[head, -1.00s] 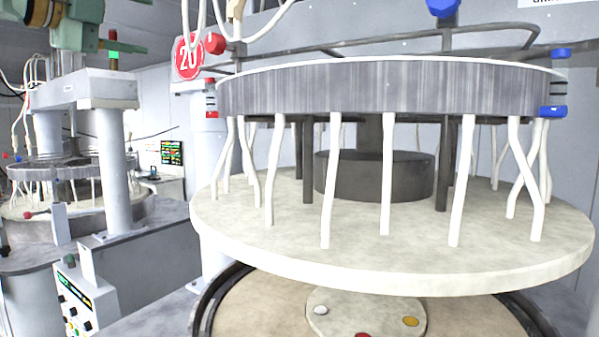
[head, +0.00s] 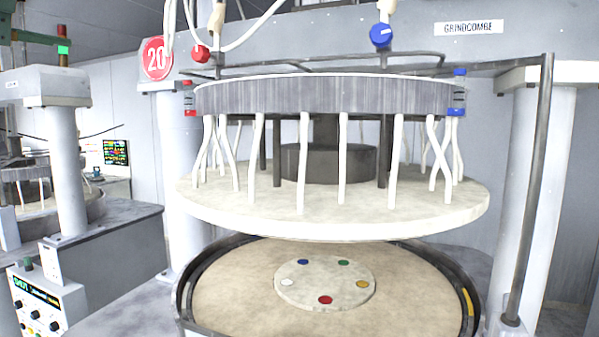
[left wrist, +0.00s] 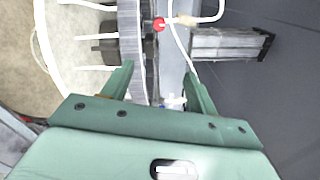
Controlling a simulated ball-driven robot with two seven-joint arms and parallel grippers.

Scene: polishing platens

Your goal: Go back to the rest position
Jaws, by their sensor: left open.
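My left gripper (left wrist: 160,92) shows in the left wrist view as a green body with two green fingers spread well apart. It is open, and I see nothing held between the fingers. Behind the fingers are the grey ribbed ring and the pale upper platen of the machine, turned sideways in that view. Neither gripper shows clearly in the head view. My right gripper is not in view.
The upper platen (head: 240,205) hangs raised above the lower platen (head: 225,275), with white hoses rising to the grey ring (head: 330,95). A grey column (head: 535,190) and dark rod stand right. A control box (head: 45,300) stands lower left.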

